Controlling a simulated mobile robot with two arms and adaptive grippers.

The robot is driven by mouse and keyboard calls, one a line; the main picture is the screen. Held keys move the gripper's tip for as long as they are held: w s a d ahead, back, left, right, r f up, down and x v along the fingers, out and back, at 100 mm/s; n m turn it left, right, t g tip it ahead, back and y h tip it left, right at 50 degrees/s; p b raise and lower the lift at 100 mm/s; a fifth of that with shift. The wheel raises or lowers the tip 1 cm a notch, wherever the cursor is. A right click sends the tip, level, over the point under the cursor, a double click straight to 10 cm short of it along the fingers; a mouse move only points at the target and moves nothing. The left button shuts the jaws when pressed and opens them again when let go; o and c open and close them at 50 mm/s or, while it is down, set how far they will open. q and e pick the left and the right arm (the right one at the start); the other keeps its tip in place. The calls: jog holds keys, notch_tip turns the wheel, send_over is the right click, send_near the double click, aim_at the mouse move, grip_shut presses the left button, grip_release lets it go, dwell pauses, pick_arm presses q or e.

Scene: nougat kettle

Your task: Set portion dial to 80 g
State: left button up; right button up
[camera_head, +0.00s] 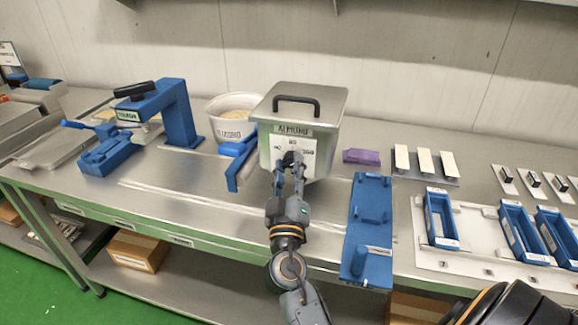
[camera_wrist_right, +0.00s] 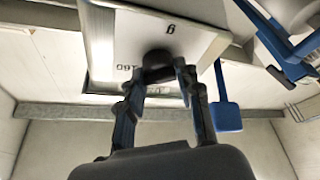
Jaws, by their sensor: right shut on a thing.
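The dispenser (camera_head: 328,108) is a steel box with a black lid handle and an ALMOND label, standing on the bench. Its white front dial plate (camera_head: 308,146) has small numbers around the dial; one at the top looks like 80. The black round portion dial (camera_wrist_right: 157,60) is in the middle of the plate in the wrist view. My right gripper (camera_head: 288,165) has its fingers closed on the dial's sides; its fingers also show in the wrist view (camera_wrist_right: 160,78). The dial's pointer is hidden, so its setting cannot be read.
A blue scoop-like part (camera_head: 238,165) stands just left of the dispenser, before a white tub (camera_head: 232,115). A blue fixture (camera_head: 368,225) lies right of my right arm. A purple block (camera_head: 361,157) sits behind it. A blue press (camera_head: 178,110) stands further left.

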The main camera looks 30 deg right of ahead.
jog(key=n+y+p, duration=0.1)
jog(key=n+p, duration=0.2)
jog(key=p, duration=0.1)
jog(key=n+y+p, duration=0.2)
jog(key=n+p, duration=0.2)
jog(key=p, duration=0.1)
jog(key=r+n+g+y+p, duration=0.1)
jog(key=n+p, duration=0.3)
jog(key=shift+d, duration=0.1)
jog(key=shift+f+n+g+y+p, duration=0.15)
jog(key=shift+n+g+y+p, duration=0.15)
jog(key=shift+n+p, duration=0.7)
jog(key=shift+p, duration=0.3)
jog(key=o, duration=1.1)
jog(key=shift+f, duration=0.15)
jog(key=shift+o, duration=0.2)
jog(key=shift+s, duration=0.15)
jog(key=v, duration=1.1)
jog(key=shift+s, duration=0.35)
